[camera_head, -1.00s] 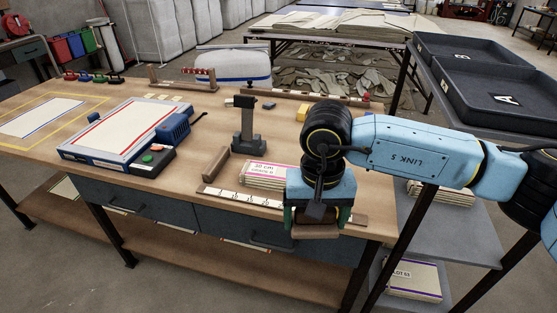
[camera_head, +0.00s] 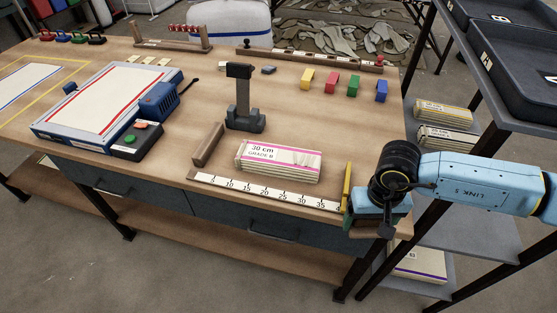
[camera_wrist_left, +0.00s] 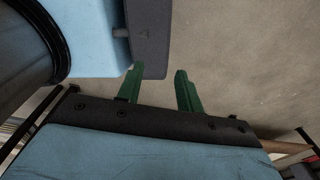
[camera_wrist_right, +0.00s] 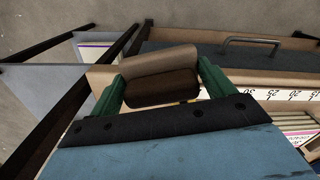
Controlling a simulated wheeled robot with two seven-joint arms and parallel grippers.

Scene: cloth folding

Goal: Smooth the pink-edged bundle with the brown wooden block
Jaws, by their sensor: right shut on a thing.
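The pink-edged bundle (camera_head: 278,162) lies flat on the bench behind the ruler strip, with a "30 cm GRADE B" label; its top looks rumpled at the right end. Part of it shows at the lower right of the right wrist view (camera_wrist_right: 300,125). My right gripper (camera_head: 378,222) is at the bench's front right corner, to the right of the bundle and apart from it. It is shut on the brown wooden block (camera_wrist_right: 160,75), which shows between its green fingers in the right wrist view. My left gripper (camera_wrist_left: 157,76) is open and empty, outside the head view.
A ruler strip (camera_head: 265,195) runs along the front edge, with a yellow upright piece (camera_head: 347,187) at its right end. A brown bar (camera_head: 208,145) and dark post (camera_head: 243,100) stand left of the bundle. Several coloured blocks (camera_head: 330,83) sit behind. Shelving (camera_head: 470,195) is at right.

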